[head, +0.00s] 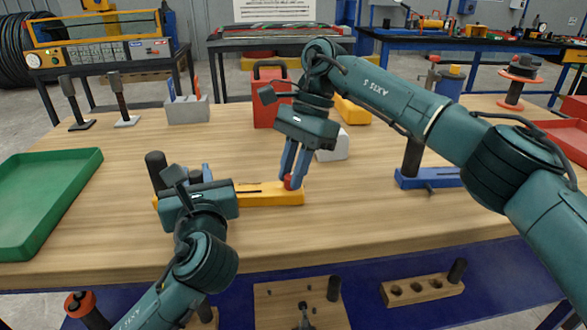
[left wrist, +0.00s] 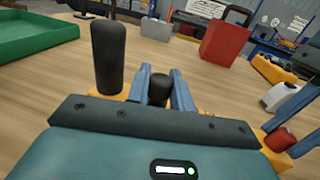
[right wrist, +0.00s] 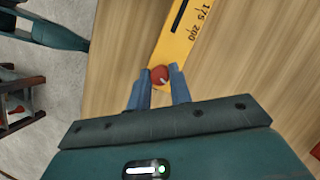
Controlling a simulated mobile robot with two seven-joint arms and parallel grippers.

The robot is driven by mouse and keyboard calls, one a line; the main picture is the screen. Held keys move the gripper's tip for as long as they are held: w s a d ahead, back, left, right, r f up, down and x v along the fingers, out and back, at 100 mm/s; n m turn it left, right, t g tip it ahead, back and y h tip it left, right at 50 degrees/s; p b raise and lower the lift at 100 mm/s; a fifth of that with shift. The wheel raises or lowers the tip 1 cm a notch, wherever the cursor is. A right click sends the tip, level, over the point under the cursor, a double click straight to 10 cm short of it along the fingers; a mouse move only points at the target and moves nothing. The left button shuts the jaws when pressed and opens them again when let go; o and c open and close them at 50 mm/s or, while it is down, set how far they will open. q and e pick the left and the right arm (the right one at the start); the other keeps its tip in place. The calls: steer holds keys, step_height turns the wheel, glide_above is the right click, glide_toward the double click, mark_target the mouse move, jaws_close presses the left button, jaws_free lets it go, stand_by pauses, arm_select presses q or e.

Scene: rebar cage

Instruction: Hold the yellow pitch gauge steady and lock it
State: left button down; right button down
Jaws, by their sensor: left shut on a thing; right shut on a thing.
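The yellow pitch gauge (head: 262,197) lies flat on the wooden bench. In the right wrist view the gauge (right wrist: 181,45) shows a dark slot and the marks 175 and 200. A red knob (right wrist: 159,75) sits at its right end. My right gripper (head: 289,176) comes down from above and is shut on this red knob. My left gripper (left wrist: 160,82) is shut on a short black knob (left wrist: 159,90) at the gauge's left part. A tall black handle (left wrist: 108,58) stands upright beside it. My left arm hides much of the gauge's left part in the head view.
A green tray (head: 92,161) lies at the left. A blue gauge-like tool (head: 409,183) with a black handle lies at the right. A red box (head: 270,105), a grey block (head: 188,112) and a white container (head: 337,148) stand behind. The bench in front is clear.

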steer(key=shift+a+n+g+h, duration=0.1)
steer(key=shift+n+g+h, duration=0.2)
steer(key=shift+n, duration=0.7)
steer(key=shift+a+n+g+h, duration=0.1)
steer(key=shift+n+h, duration=0.3)
steer(key=shift+n, duration=0.6)
steer(key=c, duration=1.3)
jaws_free()
steer(key=shift+o, duration=0.2)
steer(key=shift+d, duration=0.1)
arm_select(q)
steer(key=c, duration=1.2)
jaws_free()
steer(key=shift+o, duration=0.2)
